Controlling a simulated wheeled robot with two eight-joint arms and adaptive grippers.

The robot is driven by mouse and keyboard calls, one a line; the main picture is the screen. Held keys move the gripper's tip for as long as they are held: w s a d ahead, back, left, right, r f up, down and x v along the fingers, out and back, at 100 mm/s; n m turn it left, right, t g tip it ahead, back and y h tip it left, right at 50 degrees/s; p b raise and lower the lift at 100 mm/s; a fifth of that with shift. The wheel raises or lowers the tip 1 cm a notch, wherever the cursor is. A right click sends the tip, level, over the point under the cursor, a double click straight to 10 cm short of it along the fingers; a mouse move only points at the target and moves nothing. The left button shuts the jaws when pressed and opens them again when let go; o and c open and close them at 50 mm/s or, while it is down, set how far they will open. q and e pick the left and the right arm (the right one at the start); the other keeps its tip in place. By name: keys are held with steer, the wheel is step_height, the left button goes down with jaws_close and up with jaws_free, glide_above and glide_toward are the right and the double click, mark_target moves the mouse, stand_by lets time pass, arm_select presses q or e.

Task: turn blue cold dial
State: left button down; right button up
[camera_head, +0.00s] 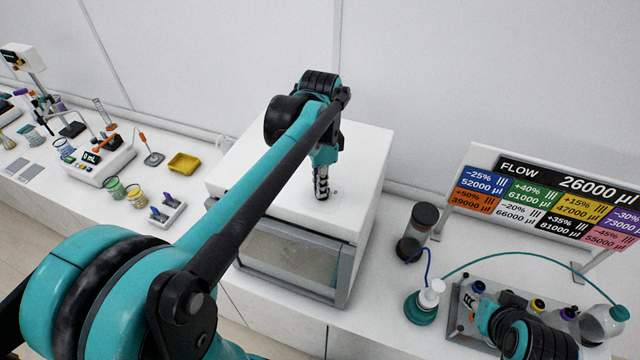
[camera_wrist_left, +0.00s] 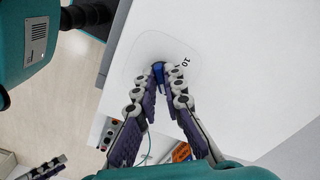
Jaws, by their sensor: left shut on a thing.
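In the left wrist view both fingers of my left gripper (camera_wrist_left: 160,88) close around the dial, one on each side. In the head view my left gripper (camera_head: 321,190) points down at the box top, and the dial there is mostly hidden by the fingers. Part of my right arm shows at the bottom right of the head view. What looks like a finger of my right gripper shows at the lower left of the wrist view.
The white box (camera_head: 363,180) has a glass front window. To its right stand a dark cylinder (camera_head: 425,216), a teal bottle (camera_head: 421,308) with tubing, a round flask (camera_head: 598,322) and a FLOW board (camera_head: 545,200). To its left are a yellow tray (camera_head: 184,163) and several beakers.

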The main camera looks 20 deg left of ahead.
arm_select(q)
steer(key=c, duration=1.6)
jaws_free()
step_height(320, 180, up, 12)
